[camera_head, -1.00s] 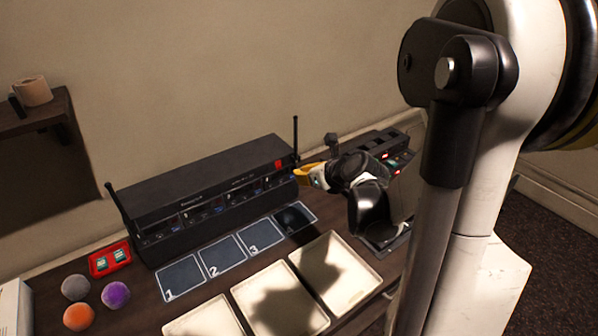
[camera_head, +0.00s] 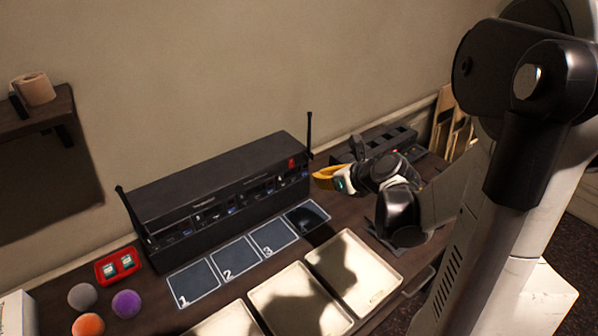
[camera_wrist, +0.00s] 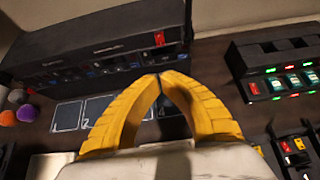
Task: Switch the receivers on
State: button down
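The black receiver rack (camera_head: 215,198) stands along the wall with several receiver units, small dark displays and an antenna at each end. Its front also shows in the wrist view (camera_wrist: 70,72). A red rocker switch (camera_head: 291,162) sits at the rack's upper right end; it also shows in the wrist view (camera_wrist: 159,39). My gripper (camera_head: 318,177) has yellow fingers and is just right of and in front of the rack's right end, apart from it. In the wrist view its fingertips (camera_wrist: 160,76) meet with nothing visible between them. The receivers' power state cannot be told.
A black charger with lit batteries (camera_wrist: 285,80) stands to the right, with yellow and black packs (camera_wrist: 290,147) before it. Numbered mats (camera_head: 236,257) and cream trays (camera_head: 352,272) lie in front. A red case (camera_head: 118,266) and several balls (camera_head: 126,304) are at left.

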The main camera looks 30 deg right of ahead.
jog(key=b, duration=0.4)
send_near(289, 170)
notch_tip(289, 170, down, 4)
jog(key=w, duration=0.3)
jog(key=shift+w+a+f, duration=0.2)
jog(key=shift+w+a, duration=0.15)
jog(key=shift+w, duration=0.05)
jog(key=shift+w+a+b, duration=0.1)
jog(key=shift+w+b, duration=0.2)
jog(key=shift+w, duration=0.4)
jog(key=shift+w, duration=0.1)
jog(key=shift+w+a+f, duration=0.1)
jog(key=shift+w+f, duration=0.05)
jog(key=shift+w, duration=0.2)
